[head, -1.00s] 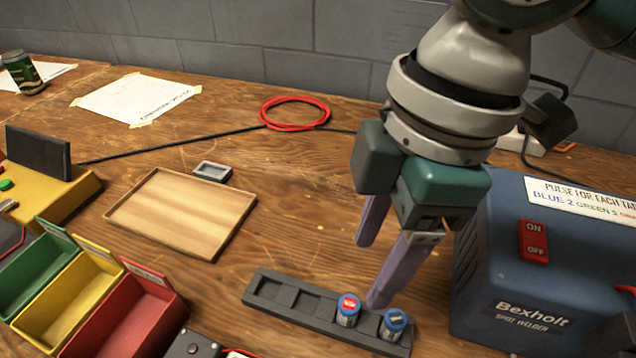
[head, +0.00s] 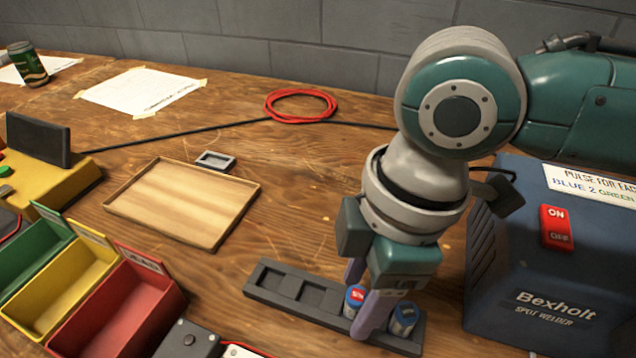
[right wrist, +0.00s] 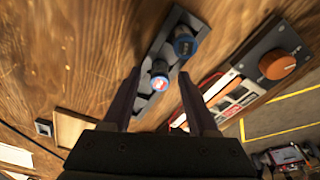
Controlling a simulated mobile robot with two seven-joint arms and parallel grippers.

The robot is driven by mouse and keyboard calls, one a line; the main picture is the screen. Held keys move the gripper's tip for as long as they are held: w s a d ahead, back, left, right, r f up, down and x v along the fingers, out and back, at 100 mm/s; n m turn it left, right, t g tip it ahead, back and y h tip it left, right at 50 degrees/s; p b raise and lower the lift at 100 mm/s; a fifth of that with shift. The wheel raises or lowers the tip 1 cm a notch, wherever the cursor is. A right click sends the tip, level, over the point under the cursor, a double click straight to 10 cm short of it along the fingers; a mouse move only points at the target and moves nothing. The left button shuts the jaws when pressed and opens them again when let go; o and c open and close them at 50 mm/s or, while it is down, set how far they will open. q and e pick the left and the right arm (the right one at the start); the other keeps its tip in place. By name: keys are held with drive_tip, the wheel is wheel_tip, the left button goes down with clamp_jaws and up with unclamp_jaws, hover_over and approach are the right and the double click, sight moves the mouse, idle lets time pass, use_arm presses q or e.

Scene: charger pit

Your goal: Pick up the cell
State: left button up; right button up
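Two blue cells stand in a dark slotted holder (head: 277,292). One cell (head: 354,294) has a red top; the other cell (head: 404,321), with a dark top, stands to its right. My right gripper (head: 357,306) points down at the holder, open, its purple fingers by the red-topped cell. A finger partly hides that cell. In the right wrist view, the red-topped cell (right wrist: 159,83) lies between the spread fingers, and the dark-topped cell (right wrist: 185,42) is beyond their tips. I see no clear contact. My left gripper is out of view.
A blue spot welder (head: 530,270) stands right of the holder. A wooden tray (head: 182,203) lies to the left, with green, yellow and red bins (head: 128,300) at lower left. A red cable coil (head: 300,105) lies behind. Bare tabletop lies between tray and holder.

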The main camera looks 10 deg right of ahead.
clamp_jaws()
idle(0.6)
